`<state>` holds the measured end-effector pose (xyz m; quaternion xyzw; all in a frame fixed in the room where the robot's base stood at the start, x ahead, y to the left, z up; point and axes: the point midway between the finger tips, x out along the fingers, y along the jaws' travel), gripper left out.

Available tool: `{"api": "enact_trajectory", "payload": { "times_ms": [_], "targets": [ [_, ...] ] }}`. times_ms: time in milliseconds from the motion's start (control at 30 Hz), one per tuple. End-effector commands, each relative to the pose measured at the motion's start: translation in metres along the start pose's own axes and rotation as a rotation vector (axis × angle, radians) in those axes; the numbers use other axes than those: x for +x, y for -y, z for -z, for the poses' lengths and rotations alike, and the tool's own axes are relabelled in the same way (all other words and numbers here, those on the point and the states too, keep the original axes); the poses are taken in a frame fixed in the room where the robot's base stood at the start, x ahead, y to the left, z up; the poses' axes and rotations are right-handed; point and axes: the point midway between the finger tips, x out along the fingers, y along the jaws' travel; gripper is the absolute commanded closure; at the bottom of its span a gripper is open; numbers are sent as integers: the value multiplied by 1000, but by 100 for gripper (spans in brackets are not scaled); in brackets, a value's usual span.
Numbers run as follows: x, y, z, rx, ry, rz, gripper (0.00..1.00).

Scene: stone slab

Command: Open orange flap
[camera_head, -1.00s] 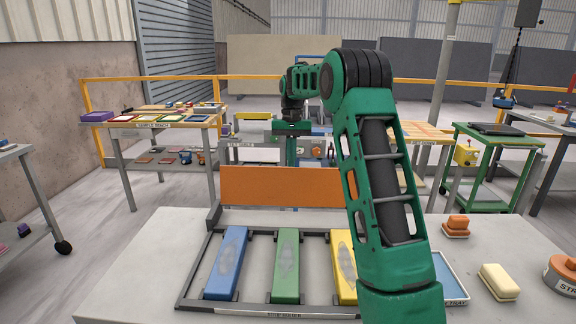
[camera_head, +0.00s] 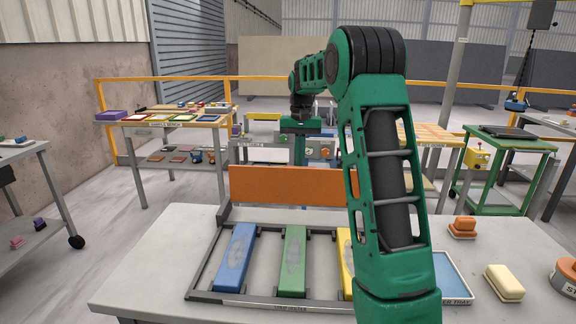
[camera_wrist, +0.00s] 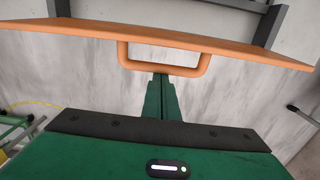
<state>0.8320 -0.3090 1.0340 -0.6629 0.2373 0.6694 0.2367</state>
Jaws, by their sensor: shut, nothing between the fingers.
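The orange flap (camera_head: 285,186) stands as a wide upright panel at the back of the stone slab (camera_head: 150,262). In the wrist view the flap (camera_wrist: 80,33) crosses the top of the picture, with an orange loop handle (camera_wrist: 165,70) on the side facing the camera. My gripper (camera_wrist: 161,80) is shut and empty, its green fingers at the handle's crossbar. I cannot tell whether they touch it. In the head view my arm reaches over the slab and its end goes down behind the flap, so the fingertips are hidden.
A rack (camera_head: 205,272) with blue, green and yellow bars lies in front of the flap. A sample bench (camera_head: 150,124) stands back left.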

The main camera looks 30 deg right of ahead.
Motion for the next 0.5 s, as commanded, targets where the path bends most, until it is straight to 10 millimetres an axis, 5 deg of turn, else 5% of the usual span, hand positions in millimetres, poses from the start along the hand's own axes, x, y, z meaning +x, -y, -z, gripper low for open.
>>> {"api": "enact_trajectory", "payload": {
  "times_ms": [500],
  "targets": [
    [0,-1,0,1,3,-1,100]
  ]
}}
